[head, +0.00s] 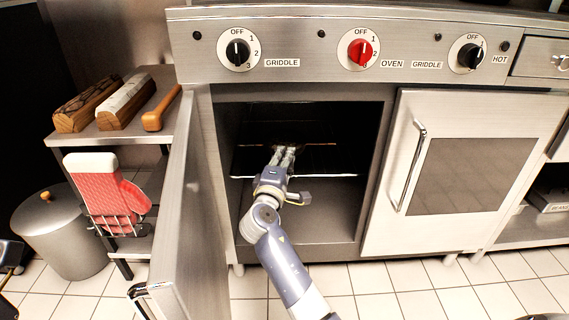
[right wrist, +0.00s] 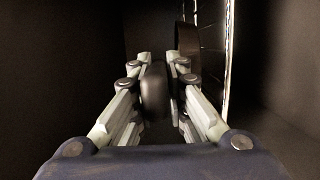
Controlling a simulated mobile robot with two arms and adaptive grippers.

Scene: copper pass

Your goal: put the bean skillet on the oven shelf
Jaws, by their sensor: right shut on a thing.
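My right gripper (head: 286,152) reaches into the open oven, over the wire oven shelf (head: 335,172). In the right wrist view, my right gripper (right wrist: 168,75) is shut on a dark rounded handle (right wrist: 153,88). Beyond the fingertips a dark curved rim, apparently the skillet (right wrist: 190,38), lies close along the shelf wires (right wrist: 229,60). Whether the skillet touches the shelf cannot be told. The beans are not clearly visible, and the pan is mostly lost in the dark of the oven. My left gripper is not in view.
The oven door (head: 182,200) stands open at the left of my arm. A closed door (head: 385,195) is at its right. A side table (head: 120,130) with wooden blocks and a red mitt (head: 105,190) stands at the left, near a metal bin (head: 60,235).

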